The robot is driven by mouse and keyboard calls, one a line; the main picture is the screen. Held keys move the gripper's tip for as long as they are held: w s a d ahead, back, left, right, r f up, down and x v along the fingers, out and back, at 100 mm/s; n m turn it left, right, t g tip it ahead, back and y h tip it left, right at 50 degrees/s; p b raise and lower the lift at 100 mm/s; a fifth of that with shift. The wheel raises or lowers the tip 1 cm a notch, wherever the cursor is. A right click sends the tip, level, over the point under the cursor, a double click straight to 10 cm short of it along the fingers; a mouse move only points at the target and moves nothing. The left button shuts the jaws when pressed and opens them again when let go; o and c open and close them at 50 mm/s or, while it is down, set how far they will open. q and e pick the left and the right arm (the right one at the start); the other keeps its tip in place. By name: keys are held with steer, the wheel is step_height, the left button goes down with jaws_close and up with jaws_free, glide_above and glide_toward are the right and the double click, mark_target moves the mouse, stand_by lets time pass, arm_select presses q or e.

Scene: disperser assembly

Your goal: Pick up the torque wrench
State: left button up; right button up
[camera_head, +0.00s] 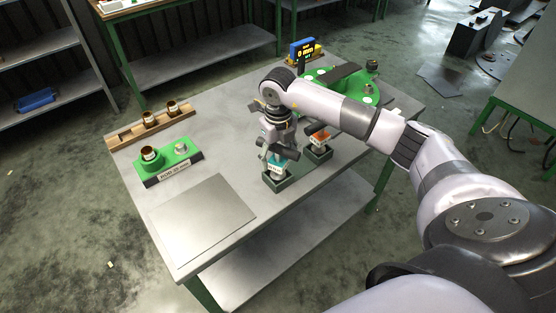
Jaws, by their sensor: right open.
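My right gripper (277,151) points down at the right part of the grey worktable (222,146). It is open, with its fingers around or just above the top of a teal-and-white tool (277,169) standing in a dark green holder (280,185). I cannot tell whether the fingers touch it. An orange-and-white tool (318,138) stands upright in a similar holder (319,153) to the right. Which of these is the torque wrench is not clear from this view. My left gripper is not in view.
A flat metal plate (203,222) lies at the front left. A green labelled block (168,166) and a wooden rack (133,131) with copper-coloured parts stand on the left. A green fixture (357,120) and a blue-and-yellow device (304,51) are at the back.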

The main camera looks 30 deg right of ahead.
steer(key=shift+f, duration=1.3)
steer(key=shift+c, duration=0.4)
steer(key=shift+w+r, duration=0.1)
jaws_close()
